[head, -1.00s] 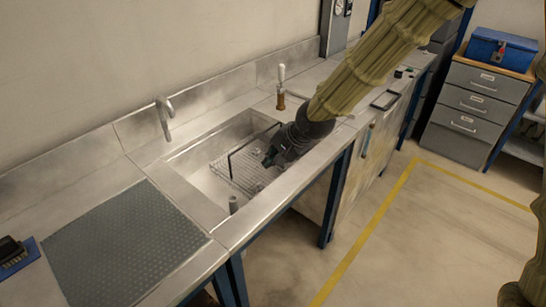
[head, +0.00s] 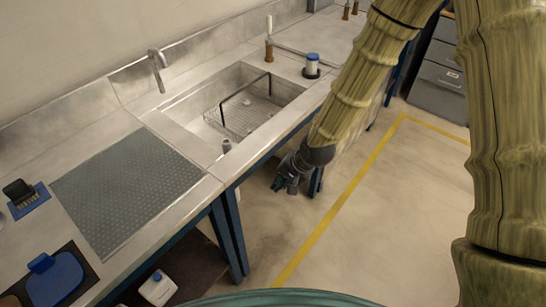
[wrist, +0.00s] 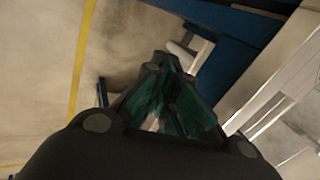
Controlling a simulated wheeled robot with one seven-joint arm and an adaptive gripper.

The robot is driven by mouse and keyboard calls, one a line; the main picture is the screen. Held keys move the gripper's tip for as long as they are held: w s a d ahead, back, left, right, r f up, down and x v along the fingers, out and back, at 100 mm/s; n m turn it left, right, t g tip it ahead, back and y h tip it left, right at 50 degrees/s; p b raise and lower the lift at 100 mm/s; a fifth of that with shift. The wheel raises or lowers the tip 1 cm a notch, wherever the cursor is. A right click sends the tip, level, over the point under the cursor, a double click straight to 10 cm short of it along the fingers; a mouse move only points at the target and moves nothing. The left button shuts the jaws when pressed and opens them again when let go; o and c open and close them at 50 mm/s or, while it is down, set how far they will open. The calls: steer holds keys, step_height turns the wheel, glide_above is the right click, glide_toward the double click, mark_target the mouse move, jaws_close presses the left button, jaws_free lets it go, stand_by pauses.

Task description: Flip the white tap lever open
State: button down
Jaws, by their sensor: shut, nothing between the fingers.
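The white tap lever (head: 269,24) stands upright on a brass-coloured tap body (head: 269,49) at the back of the counter, behind the sink's right part. My gripper (head: 281,185) is dark with green finger pads. In the head view it hangs in front of the bench, well away from the lever, over the floor side. In the wrist view its fingertips (wrist: 160,62) are together and empty. The lever does not show in the wrist view.
The steel sink (head: 180,118) holds a wire rack (head: 240,112). A grey spout (head: 157,68) rises behind it. The bench's blue frame (wrist: 232,35) is close to my gripper. The floor in front is open.

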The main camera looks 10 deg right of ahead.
steer(key=s+d+f+n+g+h, duration=0.1)
steer(key=s+d+f, duration=0.4)
steer(key=s, duration=0.5)
steer(key=s+d+f+n+g+h, duration=0.1)
steer(key=s+d+f+n, duration=0.2)
steer(key=s+f, duration=0.5)
steer(key=s+d+f+n+g+h, duration=0.1)
steer(key=s+d+f, duration=0.5)
steer(key=s, duration=0.6)
steer(key=shift+s+d+f+n+h, duration=0.15)
steer(key=shift+d+f+n+h, duration=0.15)
steer(key=shift+f+n+h, duration=0.35)
steer(key=shift+a, duration=0.15)
